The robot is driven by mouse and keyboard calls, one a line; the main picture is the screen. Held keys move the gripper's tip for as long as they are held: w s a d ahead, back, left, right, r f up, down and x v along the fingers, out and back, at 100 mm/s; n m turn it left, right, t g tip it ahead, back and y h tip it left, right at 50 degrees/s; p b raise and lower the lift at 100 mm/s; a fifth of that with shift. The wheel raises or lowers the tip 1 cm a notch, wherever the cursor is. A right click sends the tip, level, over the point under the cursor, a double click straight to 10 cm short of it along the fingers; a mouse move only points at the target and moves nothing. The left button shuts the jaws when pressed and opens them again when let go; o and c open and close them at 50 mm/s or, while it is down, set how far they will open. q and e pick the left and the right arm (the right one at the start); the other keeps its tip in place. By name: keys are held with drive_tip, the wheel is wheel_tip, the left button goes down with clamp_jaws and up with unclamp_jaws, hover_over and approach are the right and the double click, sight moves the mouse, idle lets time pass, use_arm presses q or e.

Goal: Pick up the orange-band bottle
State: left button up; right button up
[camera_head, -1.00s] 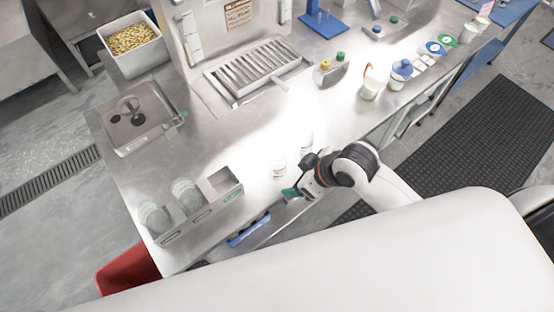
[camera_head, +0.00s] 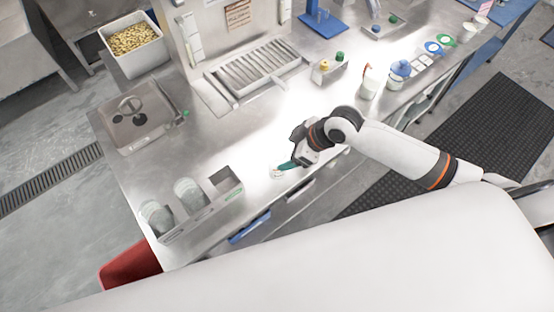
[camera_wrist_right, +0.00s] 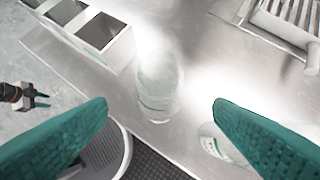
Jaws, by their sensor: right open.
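The orange-band bottle (camera_head: 277,173) stands on the steel counter near its front edge, washed out by glare; my right gripper (camera_head: 287,165) partly covers it in the head view. In the right wrist view a pale bottle (camera_wrist_right: 159,88), apparently the same one, stands ahead between my right gripper's teal fingers (camera_wrist_right: 160,108). The fingers are wide apart and do not touch it; its band colour is unclear. A green-band bottle (camera_wrist_right: 222,148) is partly behind the right-hand finger. My left gripper (camera_wrist_right: 42,98) shows at the left edge of the right wrist view, its fingers apart and empty.
A divided metal caddy (camera_head: 200,208) with two clear containers stands left of the bottle. A slotted grate (camera_head: 255,70) lies behind. The counter around the bottle's left and back is clear.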

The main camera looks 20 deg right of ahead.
sight(284, 154)
drive_tip(key=shift+w+a+f, duration=0.1)
drive_tip(key=shift+a+f, duration=0.1)
drive_tip(key=shift+f, duration=0.05)
drive_tip(key=p+x, duration=0.2)
drive_tip(key=x, duration=0.1)
drive_tip(key=shift+w+a+f, duration=0.1)
drive_tip(key=shift+f, duration=0.1)
drive_tip(key=shift+w+a+f, duration=0.15)
drive_tip(key=shift+a+f, duration=0.05)
drive_tip(key=shift+f, duration=0.3)
drive_tip(key=c, duration=1.1)
